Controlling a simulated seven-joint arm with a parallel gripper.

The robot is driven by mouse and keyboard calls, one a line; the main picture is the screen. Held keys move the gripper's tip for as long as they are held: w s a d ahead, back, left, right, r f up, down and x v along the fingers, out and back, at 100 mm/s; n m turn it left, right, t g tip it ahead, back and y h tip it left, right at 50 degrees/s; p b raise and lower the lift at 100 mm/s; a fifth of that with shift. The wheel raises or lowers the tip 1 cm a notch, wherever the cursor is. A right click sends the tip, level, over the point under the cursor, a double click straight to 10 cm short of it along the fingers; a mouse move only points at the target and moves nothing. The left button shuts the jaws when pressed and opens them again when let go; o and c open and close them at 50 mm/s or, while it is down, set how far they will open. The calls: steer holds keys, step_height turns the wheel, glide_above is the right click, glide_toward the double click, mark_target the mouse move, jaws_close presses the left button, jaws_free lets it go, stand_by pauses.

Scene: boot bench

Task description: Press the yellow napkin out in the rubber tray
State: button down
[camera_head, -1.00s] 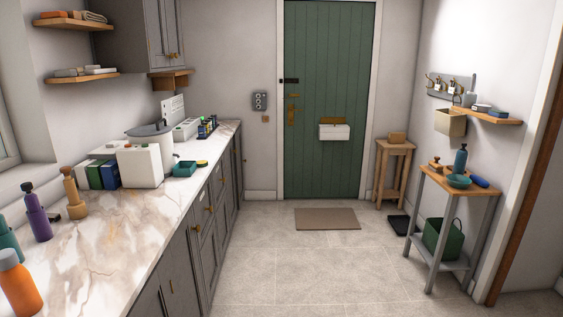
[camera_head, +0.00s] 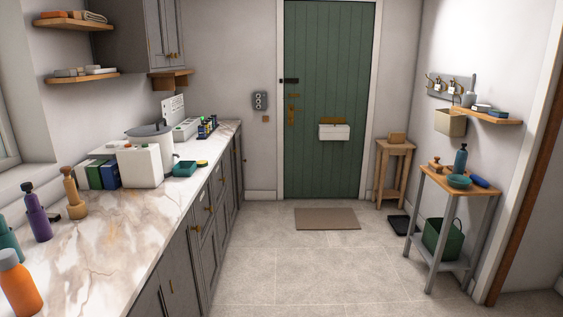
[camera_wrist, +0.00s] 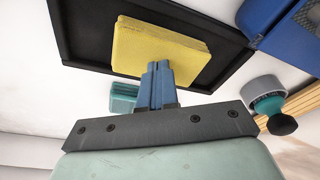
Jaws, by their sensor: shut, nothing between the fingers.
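In the wrist view, the yellow napkin (camera_wrist: 150,47) looks like a flat folded block with visible layers at its edge. It lies on the black rubber tray (camera_wrist: 75,22), inside the raised rim. My gripper (camera_wrist: 160,66) has its blue fingers together with nothing between them. The fingertips overlap the napkin's near edge in the picture; I cannot tell whether they touch it. The fingers hide a small part of the napkin. Neither my gripper nor the napkin shows in the head view.
In the wrist view, a blue object (camera_wrist: 292,35) is beside the tray at right, with a teal and grey dark-tipped item (camera_wrist: 268,100) below it. A teal block (camera_wrist: 123,97) is left of the fingers. The head view shows a cluttered marble counter (camera_head: 110,235) and open floor (camera_head: 310,265).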

steer(key=a+v, duration=0.1)
steer(key=v, duration=0.6)
steer(key=shift+s+r, duration=0.35)
steer(key=shift+r, duration=0.2)
stand_by(0.4)
steer(key=shift+a, duration=0.1)
